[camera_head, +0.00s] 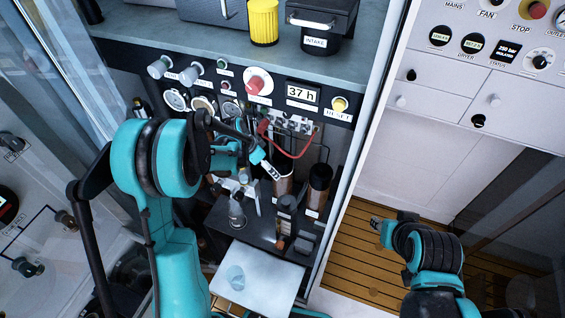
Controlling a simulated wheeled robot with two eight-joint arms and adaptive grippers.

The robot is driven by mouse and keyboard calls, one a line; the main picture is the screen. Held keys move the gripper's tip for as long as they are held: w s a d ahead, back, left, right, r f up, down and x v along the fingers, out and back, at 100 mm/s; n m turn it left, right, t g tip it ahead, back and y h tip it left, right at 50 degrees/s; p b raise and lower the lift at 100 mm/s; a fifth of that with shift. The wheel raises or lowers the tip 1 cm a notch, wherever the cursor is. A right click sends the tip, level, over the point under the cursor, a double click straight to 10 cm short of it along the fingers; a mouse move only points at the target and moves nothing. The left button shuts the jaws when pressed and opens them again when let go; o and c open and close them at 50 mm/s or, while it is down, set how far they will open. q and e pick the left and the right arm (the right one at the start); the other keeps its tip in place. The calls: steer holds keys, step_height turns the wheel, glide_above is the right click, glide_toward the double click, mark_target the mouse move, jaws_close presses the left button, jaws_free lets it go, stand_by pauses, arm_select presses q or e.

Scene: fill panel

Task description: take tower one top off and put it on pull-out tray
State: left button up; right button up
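The pull-out tray (266,280) is a pale, flat plate at the bottom centre, with a faint bluish round mark and no separate object clearly on it. Two upright dark and copper cylinders, a left one (283,186) and a right one (319,184), stand behind it below the panel; I cannot read which is tower one. My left gripper (252,150) is above and left of the left cylinder, near a small teal-and-white piece (265,164). Its fingers are too small and overlapped to judge. My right gripper (378,229) is low over the slatted floor, away from the cylinders.
A red hose (290,153) loops close beside my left gripper. The gauge panel (240,88) overhangs the cylinders. A dark shelf (262,236) with small metal fittings lies between cylinders and tray. A pale cabinet edge (350,150) stands right of them. The slatted floor (350,255) is clear.

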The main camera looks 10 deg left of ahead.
mark_target(279, 159)
arm_select(q)
steer(key=w+d, duration=0.3)
steer(key=d, duration=0.1)
steer(key=shift+w+d+b, duration=0.15)
steer(key=shift+w+b, duration=0.2)
steer(key=shift+w+d+f+b, duration=0.15)
steer(key=shift+f+b, duration=0.15)
steer(key=shift+f, duration=0.3)
steer(key=shift+r, duration=0.1)
steer(key=c, duration=1.6)
